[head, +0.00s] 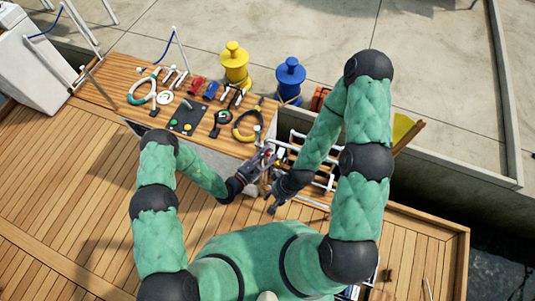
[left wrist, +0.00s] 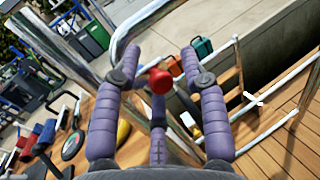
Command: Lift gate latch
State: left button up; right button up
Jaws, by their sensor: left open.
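The gate latch shows as a red knob (left wrist: 161,81) in the left wrist view, on or near a metal rail. It appears between the two purple fingers of my left gripper (left wrist: 159,62), which are spread apart; I cannot tell whether they touch it. In the head view my left gripper (head: 266,158) is at the left end of the white gate rails (head: 314,178), largely covering the latch. My right gripper (head: 270,203) is just below it, close to the gate's lower left end, and its finger opening is too small to judge.
A wooden bench top (head: 110,72) with handles, hoses and a dark switch panel (head: 186,117) lies to the left. A yellow bollard (head: 234,64) and a blue bollard (head: 289,78) stand behind. Metal rails crowd my left gripper. The plank deck (head: 75,195) at lower left is clear.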

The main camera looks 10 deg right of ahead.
pick_arm(q)
grip_shut()
jog(key=shift+r, duration=0.1)
jog(key=r+n, duration=0.1)
jog(key=n, duration=0.1)
jog(key=r+n+t+h, duration=0.1)
jog(key=n, duration=0.1)
jog(key=shift+a, duration=0.15)
jog(key=shift+w+a+r+n+t, duration=0.15)
jog(key=shift+r+n+t, duration=0.2)
jog(key=shift+n, duration=0.4)
jog(key=shift+w+a+r+n+t, duration=0.1)
jog(key=shift+a+r+n+t, duration=0.2)
jog(key=shift+n, duration=0.45)
jog(key=shift+d, duration=0.1)
